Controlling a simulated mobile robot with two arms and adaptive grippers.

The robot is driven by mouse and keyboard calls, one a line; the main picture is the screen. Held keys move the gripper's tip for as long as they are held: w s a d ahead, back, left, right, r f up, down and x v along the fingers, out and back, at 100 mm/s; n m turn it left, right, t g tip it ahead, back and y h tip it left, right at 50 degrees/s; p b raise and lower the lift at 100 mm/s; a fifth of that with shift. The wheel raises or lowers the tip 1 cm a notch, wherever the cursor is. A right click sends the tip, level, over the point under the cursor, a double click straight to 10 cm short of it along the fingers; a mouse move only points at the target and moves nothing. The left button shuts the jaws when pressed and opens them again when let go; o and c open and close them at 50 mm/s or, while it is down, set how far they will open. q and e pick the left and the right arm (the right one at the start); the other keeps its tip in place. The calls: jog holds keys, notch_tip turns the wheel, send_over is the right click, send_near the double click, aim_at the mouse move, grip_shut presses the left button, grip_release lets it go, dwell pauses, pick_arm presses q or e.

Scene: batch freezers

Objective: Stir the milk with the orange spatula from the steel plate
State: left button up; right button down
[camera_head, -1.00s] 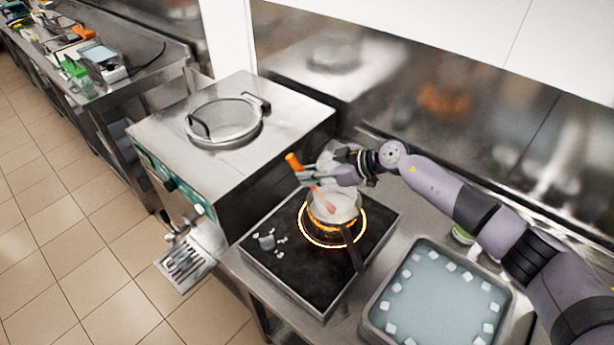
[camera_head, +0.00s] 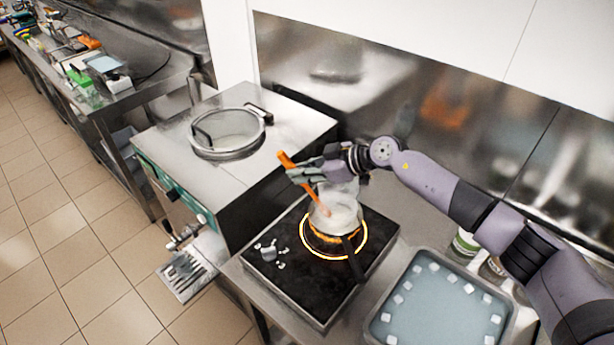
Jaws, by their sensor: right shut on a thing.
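The orange spatula (camera_head: 284,158) is held tilted, its handle up to the left and its lower end down in the pot. My right gripper (camera_head: 296,176) is shut on the spatula, above the pot's rim. The clear pot with milk (camera_head: 343,216) stands on the black hob (camera_head: 279,280), over a glowing orange ring. The milk looks whitish, and part of the pot's rim is hidden behind my gripper. My left gripper is not in view. I see no separate steel plate that I can name for sure.
A steel batch freezer (camera_head: 285,125) with a round clear lid (camera_head: 228,134) stands left of the hob. A tray of bluish water with several white cubes (camera_head: 396,340) is at the front right. Jars (camera_head: 465,243) stand behind the tray. A cluttered counter (camera_head: 150,92) is far left.

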aim_at(288, 159)
jog(key=shift+w+a+r, duration=0.15)
jog(key=shift+a+r, duration=0.4)
jog(key=shift+r, duration=0.35)
jog(key=shift+w+a+r, duration=0.15)
jog(key=shift+a+r, duration=0.4)
jog(key=shift+r, duration=0.35)
jog(key=shift+r, duration=0.1)
jog(key=shift+r, duration=2.45)
